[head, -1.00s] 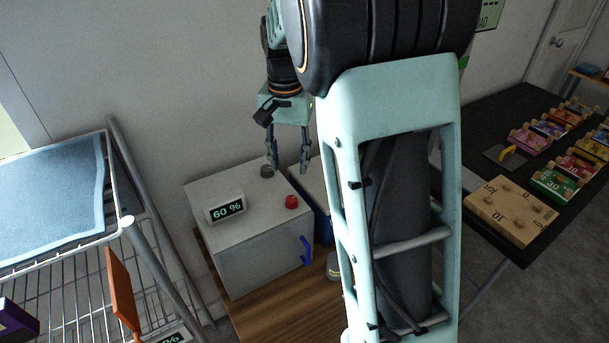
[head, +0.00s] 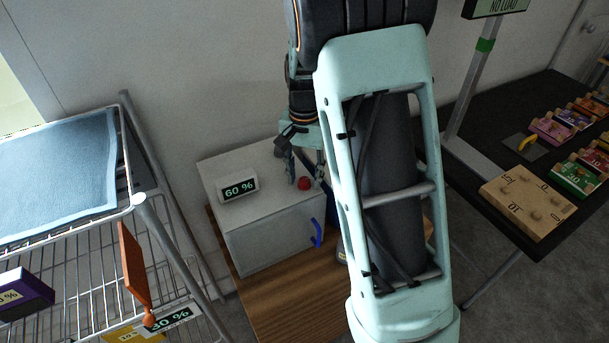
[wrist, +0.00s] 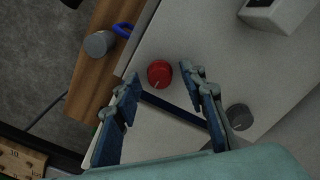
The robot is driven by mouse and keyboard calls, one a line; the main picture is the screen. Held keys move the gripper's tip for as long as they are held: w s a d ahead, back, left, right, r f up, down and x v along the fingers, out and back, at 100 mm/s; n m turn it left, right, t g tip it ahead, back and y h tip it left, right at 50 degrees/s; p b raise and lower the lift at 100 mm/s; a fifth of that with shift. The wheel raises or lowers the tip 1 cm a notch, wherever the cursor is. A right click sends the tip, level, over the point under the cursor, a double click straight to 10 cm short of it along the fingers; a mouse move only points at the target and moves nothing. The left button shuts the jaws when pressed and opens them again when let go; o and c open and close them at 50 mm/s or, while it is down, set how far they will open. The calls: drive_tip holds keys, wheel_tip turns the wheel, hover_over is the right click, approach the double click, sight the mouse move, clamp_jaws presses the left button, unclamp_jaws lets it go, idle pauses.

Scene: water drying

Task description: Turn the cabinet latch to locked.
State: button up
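The white cabinet (head: 270,240) has a blue handle (head: 317,232) on its front door, which looks shut. On its top are a red knob (head: 304,183) and a grey knob (head: 280,149); I cannot tell for sure which part is the latch. In the wrist view the red knob (wrist: 159,73) shows a pale pointer line, and the grey knob (wrist: 239,117) sits beyond the right finger. My gripper (head: 306,180) is open and empty, pointing down, with its fingertips on either side of the red knob in the picture. Contact cannot be told.
A display reading 60 % (head: 237,188) stands on the cabinet top, left of the knobs. The cabinet rests on a wooden table (head: 285,300). A wire rack (head: 185,255) is close on the left.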

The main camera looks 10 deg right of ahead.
drive_tip(key=shift+f, duration=0.1)
drive_tip(key=shift+c, duration=0.5)
clamp_jaws()
drive_tip(key=shift+n, duration=0.3)
drive_tip(key=n+b, duration=0.1)
drive_tip(key=n, duration=1.1)
drive_tip(key=shift+n, duration=0.3)
drive_tip(key=n, duration=0.4)
drive_tip(key=shift+n, duration=0.3)
